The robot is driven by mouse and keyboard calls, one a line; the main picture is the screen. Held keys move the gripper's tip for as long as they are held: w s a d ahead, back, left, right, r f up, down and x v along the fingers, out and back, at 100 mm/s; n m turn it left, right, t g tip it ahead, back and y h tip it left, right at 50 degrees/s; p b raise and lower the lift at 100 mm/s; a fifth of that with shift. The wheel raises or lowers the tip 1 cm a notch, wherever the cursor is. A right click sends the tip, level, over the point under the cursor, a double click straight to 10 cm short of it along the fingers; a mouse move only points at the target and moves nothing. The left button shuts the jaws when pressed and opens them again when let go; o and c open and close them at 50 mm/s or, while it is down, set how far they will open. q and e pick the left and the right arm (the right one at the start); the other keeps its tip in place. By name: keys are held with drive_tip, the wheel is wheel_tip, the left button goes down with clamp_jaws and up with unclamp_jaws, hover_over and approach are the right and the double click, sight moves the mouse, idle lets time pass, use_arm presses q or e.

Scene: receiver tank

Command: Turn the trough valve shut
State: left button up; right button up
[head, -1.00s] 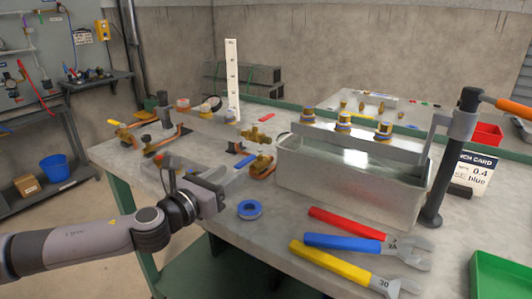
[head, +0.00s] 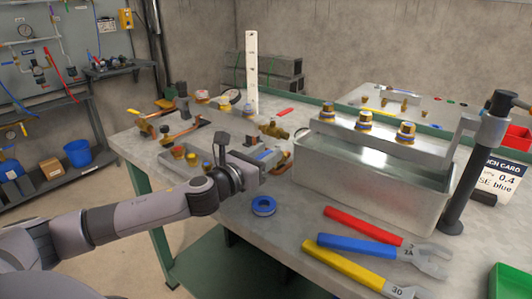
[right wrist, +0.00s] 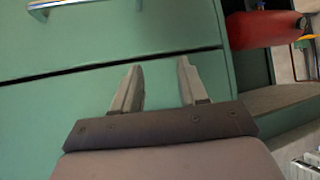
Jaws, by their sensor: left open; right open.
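The metal trough (head: 365,188) stands on the bench, right of centre in the head view. At its left end is a brass valve (head: 285,160) with a blue lever, mostly hidden behind my left gripper. My left gripper (head: 268,164) is open, with its fingers at or very close to the blue lever. I cannot tell whether they touch it or whether the lever lies between them. My right gripper (right wrist: 157,78) is open and empty in the right wrist view, before a green drawer front (right wrist: 60,120).
A blue tape roll (head: 263,206) lies in front of the valve. Red, blue and yellow wrenches (head: 350,268) lie along the front right. A dark post (head: 466,175) stands beside the trough's right end. Brass fittings and a small tray (head: 180,158) are behind my left arm.

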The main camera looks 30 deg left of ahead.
use_arm(q)
drive_tip(key=shift+w, duration=0.25)
use_arm(e)
drive_tip(key=shift+w, duration=0.1)
use_arm(q)
clamp_jaws()
